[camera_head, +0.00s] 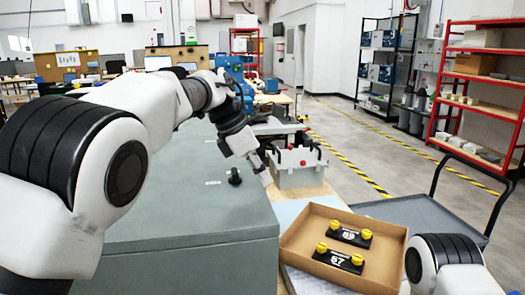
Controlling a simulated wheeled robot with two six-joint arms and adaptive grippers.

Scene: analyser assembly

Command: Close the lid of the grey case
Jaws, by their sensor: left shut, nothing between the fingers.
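A large grey case (190,262) fills the left middle of the head view. Its flat grey top (170,215) looks level, with a seam line below its front edge. My left gripper (266,178) is shut and empty, pointing down near the top's right edge, to the right of the knob. I cannot tell whether it touches the case. My right gripper is out of view; only part of my right arm shows at the lower right.
A grey fixture with a red button (297,174) stands just right of my left gripper. An open cardboard tray (295,250) holds two black plates with yellow knobs (349,235). A grey cart (425,212) stands at the right. Open floor lies beyond.

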